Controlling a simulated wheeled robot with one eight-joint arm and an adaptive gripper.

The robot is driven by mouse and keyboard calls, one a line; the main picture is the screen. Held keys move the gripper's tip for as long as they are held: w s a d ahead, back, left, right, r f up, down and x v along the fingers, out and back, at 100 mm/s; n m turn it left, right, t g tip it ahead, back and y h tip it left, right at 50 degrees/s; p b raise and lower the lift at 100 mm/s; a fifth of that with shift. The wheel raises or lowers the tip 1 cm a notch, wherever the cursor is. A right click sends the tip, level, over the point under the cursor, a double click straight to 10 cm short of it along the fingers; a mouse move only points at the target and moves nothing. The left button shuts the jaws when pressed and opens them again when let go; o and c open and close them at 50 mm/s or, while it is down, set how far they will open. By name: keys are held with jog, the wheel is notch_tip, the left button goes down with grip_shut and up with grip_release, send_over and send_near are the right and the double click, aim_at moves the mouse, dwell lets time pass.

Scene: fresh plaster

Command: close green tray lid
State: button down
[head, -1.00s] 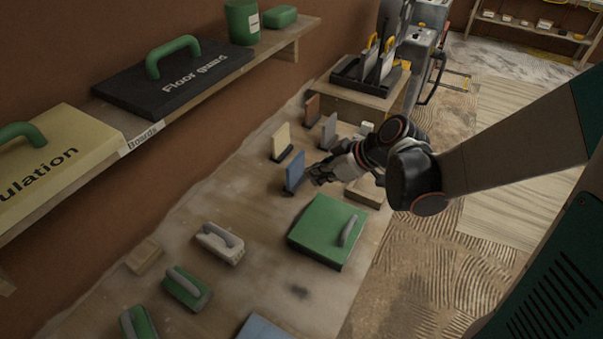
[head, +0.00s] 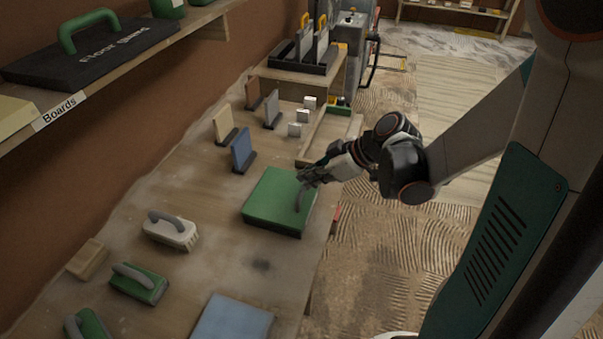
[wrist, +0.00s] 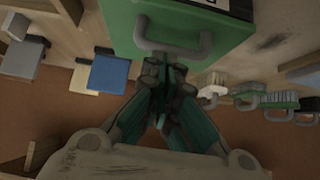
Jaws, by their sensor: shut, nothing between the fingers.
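The green tray lid (head: 276,200) lies flat over a dark base on the wooden table, with a grey bar handle (head: 300,198) near its right side. No gap under the lid shows in the head view. My gripper (head: 304,178) is shut and empty, at the lid's far right corner by the handle. In the wrist view the lid (wrist: 212,18) fills the top, and its handle (wrist: 152,44) stands just beyond my closed fingertips (wrist: 167,74). I cannot tell whether they touch it.
A blue upright board (head: 241,150) stands behind the lid. A wooden tray (head: 330,128) with small white blocks beside it lies at the far right. Grey and green floats (head: 172,230) and a blue sheet (head: 234,320) lie nearer.

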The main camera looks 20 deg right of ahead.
jog(key=shift+s+d+f+b, duration=0.15)
jog(key=shift+d+f+b, duration=0.1)
jog(key=shift+f, duration=0.25)
jog(key=shift+s+d+f+b, duration=0.1)
jog(key=shift+f+b, duration=0.15)
jog(key=shift+f, duration=0.25)
jog(key=shift+w+a+r+p, duration=0.1)
jog(key=shift+r+p, duration=0.35)
jog(key=shift+r, duration=0.1)
jog(key=s+d+r+p, duration=0.1)
jog(key=s+d+p, duration=0.3)
jog(key=s+d, duration=0.2)
jog(key=shift+d+r, duration=0.2)
jog(key=shift+d, duration=0.5)
